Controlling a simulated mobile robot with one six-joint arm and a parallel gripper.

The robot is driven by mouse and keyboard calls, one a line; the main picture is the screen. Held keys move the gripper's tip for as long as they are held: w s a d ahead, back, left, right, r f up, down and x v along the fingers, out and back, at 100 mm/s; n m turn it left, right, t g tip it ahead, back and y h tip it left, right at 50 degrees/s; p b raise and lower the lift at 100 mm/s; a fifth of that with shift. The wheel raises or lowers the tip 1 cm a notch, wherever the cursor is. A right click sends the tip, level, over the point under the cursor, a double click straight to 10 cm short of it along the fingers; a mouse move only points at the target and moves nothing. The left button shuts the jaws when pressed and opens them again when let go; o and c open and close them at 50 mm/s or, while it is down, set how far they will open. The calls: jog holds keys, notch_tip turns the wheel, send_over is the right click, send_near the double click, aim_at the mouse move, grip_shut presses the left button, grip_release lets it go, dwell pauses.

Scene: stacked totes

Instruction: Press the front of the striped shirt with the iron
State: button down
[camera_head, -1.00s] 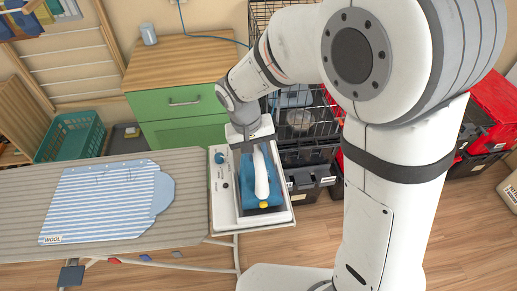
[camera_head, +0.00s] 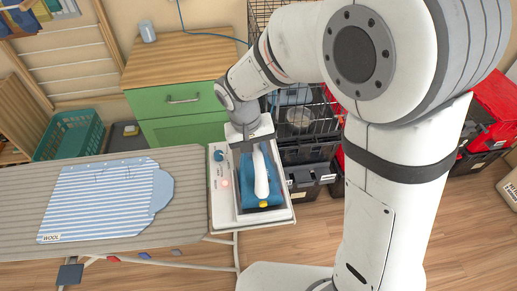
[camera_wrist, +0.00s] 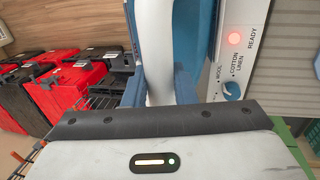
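The striped shirt (camera_head: 105,200), blue and white, lies flat on the ironing board (camera_head: 190,190); a tag on it reads WOOL. The blue iron (camera_head: 270,188) with a white handle sits in its white station (camera_head: 226,210) at the board's right end. The station's READY light (camera_wrist: 235,38) glows red beside a dial (camera_wrist: 233,90) marked WOOL, COTTON and LINEN.
A green cabinet (camera_head: 180,105) with a wooden top stands behind the board. A teal basket (camera_head: 75,135) is at the left. Black and red totes (camera_head: 490,115) and a wire cage (camera_head: 300,120) stand behind my arm. The board between shirt and station is clear.

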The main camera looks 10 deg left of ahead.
aim_at(251, 166)
jog(key=c, duration=1.1)
grip_release()
jog(key=shift+r, duration=0.1)
notch_tip(251, 166, up, 8)
jog(key=a, duration=0.1)
jog(key=shift+s+a+f, duration=0.2)
jog(key=shift+d+r, duration=0.15)
jog(key=shift+d, duration=0.25)
jog(key=s+d+r+m+t+y, duration=0.1)
jog(key=s+d, duration=0.4)
jog(key=d, duration=0.5)
jog(key=s+d+r+m+t+y, duration=0.1)
jog(key=s+d, duration=0.4)
jog(key=d, duration=0.6)
jog(key=shift+s+d+r+m, duration=0.15)
jog(key=shift+s+r+m, duration=0.1)
jog(key=shift+s+m, duration=0.15)
